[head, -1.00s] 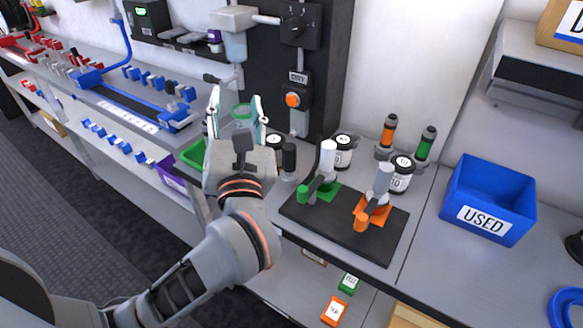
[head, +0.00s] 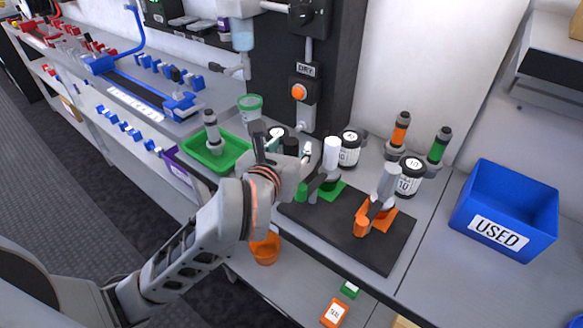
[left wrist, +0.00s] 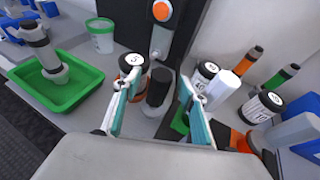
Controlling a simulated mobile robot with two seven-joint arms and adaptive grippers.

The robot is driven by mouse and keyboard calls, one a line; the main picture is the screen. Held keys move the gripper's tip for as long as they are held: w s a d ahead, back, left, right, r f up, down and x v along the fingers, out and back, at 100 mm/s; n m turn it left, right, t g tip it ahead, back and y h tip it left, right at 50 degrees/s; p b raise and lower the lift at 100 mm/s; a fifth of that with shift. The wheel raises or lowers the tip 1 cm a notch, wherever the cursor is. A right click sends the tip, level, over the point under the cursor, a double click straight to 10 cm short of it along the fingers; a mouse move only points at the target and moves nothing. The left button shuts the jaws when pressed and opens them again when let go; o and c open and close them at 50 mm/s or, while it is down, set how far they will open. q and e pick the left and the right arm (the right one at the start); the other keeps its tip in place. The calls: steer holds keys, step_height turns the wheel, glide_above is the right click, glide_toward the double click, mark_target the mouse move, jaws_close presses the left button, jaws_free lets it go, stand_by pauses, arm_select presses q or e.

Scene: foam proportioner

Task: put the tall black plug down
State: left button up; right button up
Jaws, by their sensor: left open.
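The tall black plug (left wrist: 158,88) stands upright on the grey bench in the left wrist view, between the fingers of my left gripper (left wrist: 155,92). The fingers are open, with a gap visible on each side of the plug. In the head view the plug's dark top (head: 290,146) shows just beyond my left gripper (head: 289,158). The gripper hides the plug's lower part there. My right gripper is in neither view.
A green tray (head: 236,160) with a grey cylinder and a green-rimmed cup (head: 250,107) are left of the plug. Black-and-white jars (head: 349,147) and a black mat (head: 343,240) with green and orange fixtures crowd the right. A blue USED bin (head: 505,208) stands farther right.

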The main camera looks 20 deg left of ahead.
arm_select(q)
steer(key=shift+x, duration=0.95)
steer(key=shift+c, duration=0.4)
jaws_close()
